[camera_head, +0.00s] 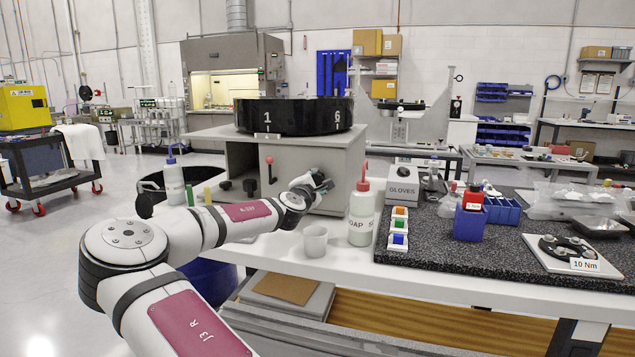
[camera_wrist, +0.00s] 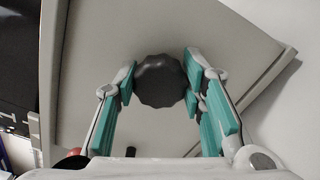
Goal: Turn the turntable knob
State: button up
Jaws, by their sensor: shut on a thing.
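The black round turntable (camera_head: 293,116), marked 1 and 6, sits on top of a grey cabinet (camera_head: 241,160). In the wrist view a dark lobed knob (camera_wrist: 160,80) stands out from the grey panel (camera_wrist: 95,45). My gripper (camera_wrist: 159,83) is shut on this knob, with one teal-padded finger on each side of it. In the head view my gripper (camera_head: 318,184) is at the right part of the cabinet front. The gripped knob is mostly hidden there by the gripper.
A GLOVES box (camera_head: 402,182) and a dark speckled mat (camera_head: 470,255) lie to the right.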

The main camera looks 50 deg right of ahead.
dwell(0.4)
jog(key=o, duration=1.1)
jog(key=shift+o, duration=0.2)
jog(key=v, duration=1.2)
jog(key=shift+f, duration=0.1)
